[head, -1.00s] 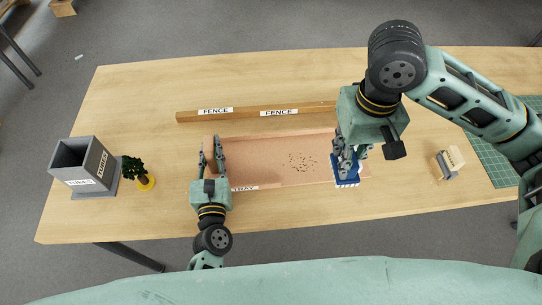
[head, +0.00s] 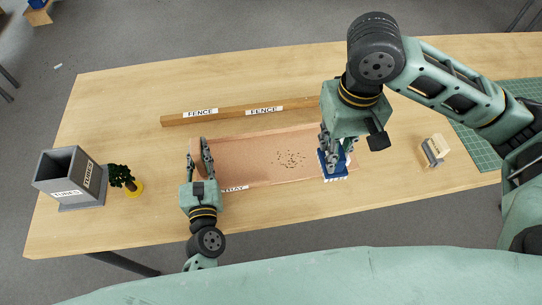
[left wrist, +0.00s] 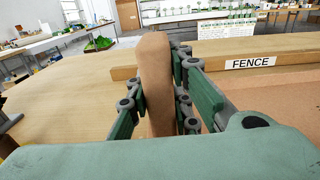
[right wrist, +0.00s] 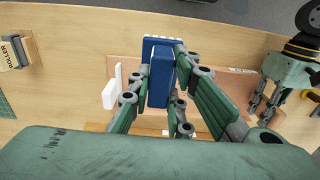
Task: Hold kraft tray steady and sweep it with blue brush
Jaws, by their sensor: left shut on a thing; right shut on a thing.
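The kraft tray (head: 245,163) lies on the table, long and shallow, with a scatter of small brown crumbs (head: 291,159) right of its middle. My left gripper (head: 201,158) is shut on the tray's left end wall, which also shows between its fingers in the left wrist view (left wrist: 155,80). The blue brush (head: 334,163) has a blue body and white bristles. My right gripper (head: 327,146) is shut on the brush at the tray's right end; the brush shows between the fingers in the right wrist view (right wrist: 160,75). I cannot tell whether the bristles touch the tray floor.
A wooden bar labelled FENCE (head: 235,112) lies behind the tray. A grey TUBES box (head: 70,178) and a small tree on a yellow base (head: 133,188) stand at the left. A roller (head: 433,152) and a green mat (head: 480,125) are at the right.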

